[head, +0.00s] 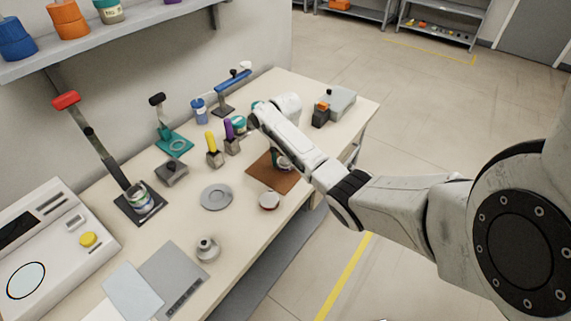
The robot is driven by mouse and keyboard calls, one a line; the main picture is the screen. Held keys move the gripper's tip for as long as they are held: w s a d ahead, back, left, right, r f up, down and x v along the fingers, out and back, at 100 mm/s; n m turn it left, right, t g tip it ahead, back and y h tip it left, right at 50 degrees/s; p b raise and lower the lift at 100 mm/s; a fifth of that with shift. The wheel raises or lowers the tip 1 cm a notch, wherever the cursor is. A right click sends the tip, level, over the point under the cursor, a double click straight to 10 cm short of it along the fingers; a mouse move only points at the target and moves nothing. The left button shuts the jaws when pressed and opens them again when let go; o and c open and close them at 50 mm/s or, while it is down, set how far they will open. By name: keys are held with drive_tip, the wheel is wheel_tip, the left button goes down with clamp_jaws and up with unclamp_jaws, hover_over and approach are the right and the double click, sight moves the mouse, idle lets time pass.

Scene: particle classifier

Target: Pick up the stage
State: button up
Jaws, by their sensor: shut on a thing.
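My arm reaches from the right over the workbench. My gripper (279,158) is mostly hidden behind my own forearm, low over the brown mat (264,178). It is shut on the stage, of which only a small dark-green and pale part (284,163) shows beside the arm, at the mat. The arm hides the stage's full shape, and I cannot tell whether it touches the mat.
A grey disc (216,197), a round white-and-red container (269,200) and a small weight-like piece (207,249) lie nearby. Yellow and purple-handled tools (213,150), a teal stand (174,143) and a red-handled press (104,157) stand behind. A grey box (341,102) is at the right.

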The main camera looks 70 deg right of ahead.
drive_tip(key=shift+c, duration=1.3)
drive_tip(key=shift+r, duration=0.1)
drive_tip(key=shift+r, duration=0.5)
wheel_tip(320, 180, up, 2)
drive_tip(key=shift+r, duration=0.1)
drive_tip(key=s+a+r+p, duration=0.3)
drive_tip(key=s+r+p, duration=0.4)
drive_tip(key=s, duration=0.6)
drive_tip(key=shift+s+r, duration=0.35)
drive_tip(key=shift+r, duration=1)
drive_tip(key=shift+a, duration=0.1)
